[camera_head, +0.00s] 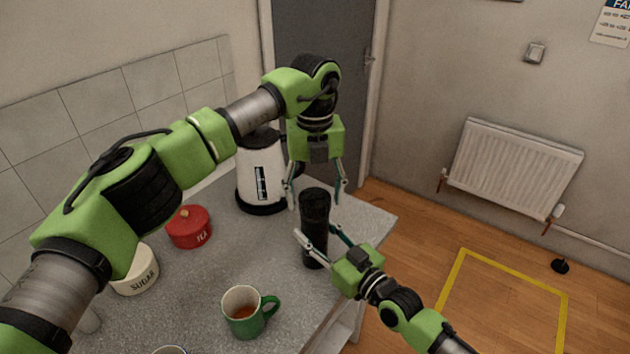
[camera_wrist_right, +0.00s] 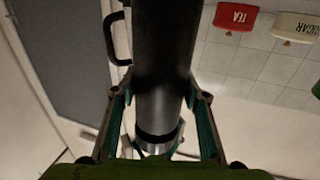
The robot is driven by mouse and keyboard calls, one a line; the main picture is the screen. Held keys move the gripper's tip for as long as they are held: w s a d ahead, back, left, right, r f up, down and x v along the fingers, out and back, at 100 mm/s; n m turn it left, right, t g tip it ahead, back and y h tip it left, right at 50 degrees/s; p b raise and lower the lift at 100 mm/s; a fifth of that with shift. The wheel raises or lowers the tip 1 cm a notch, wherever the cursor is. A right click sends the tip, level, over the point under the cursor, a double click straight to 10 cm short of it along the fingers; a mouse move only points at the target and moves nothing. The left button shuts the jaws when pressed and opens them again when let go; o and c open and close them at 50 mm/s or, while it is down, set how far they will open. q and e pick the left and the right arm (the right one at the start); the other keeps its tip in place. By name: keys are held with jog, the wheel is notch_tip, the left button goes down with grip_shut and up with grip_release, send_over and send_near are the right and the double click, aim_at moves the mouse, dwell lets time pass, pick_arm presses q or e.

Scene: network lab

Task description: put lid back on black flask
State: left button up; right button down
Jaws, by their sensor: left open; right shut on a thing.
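The black flask (camera_head: 315,252) stands upright near the right edge of the grey counter. My right gripper (camera_head: 318,236) is shut on the flask's body from the front right. In the right wrist view the dark flask (camera_wrist_right: 163,70) runs between the two fingers of that gripper. My left gripper (camera_head: 316,198) points down over the flask with its fingers open, one on each side of the flask's top. The top end looks black, and I cannot tell a separate lid from the body. No loose lid shows on the counter.
A white kettle (camera_head: 262,172) stands behind the flask. A red tea tin (camera_head: 189,228), a white sugar tin (camera_head: 137,277) and a green mug (camera_head: 246,318) with brown liquid stand to the left on the counter (camera_head: 215,275). A radiator (camera_head: 513,167) is on the right wall.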

pick_arm(q)
jog(key=shift+f, duration=0.3)
jog(key=c, duration=1.1)
jog(key=m, duration=0.3)
jog(key=shift+m, duration=0.3)
jog(key=m, duration=1.4)
jog(key=o, duration=1.2)
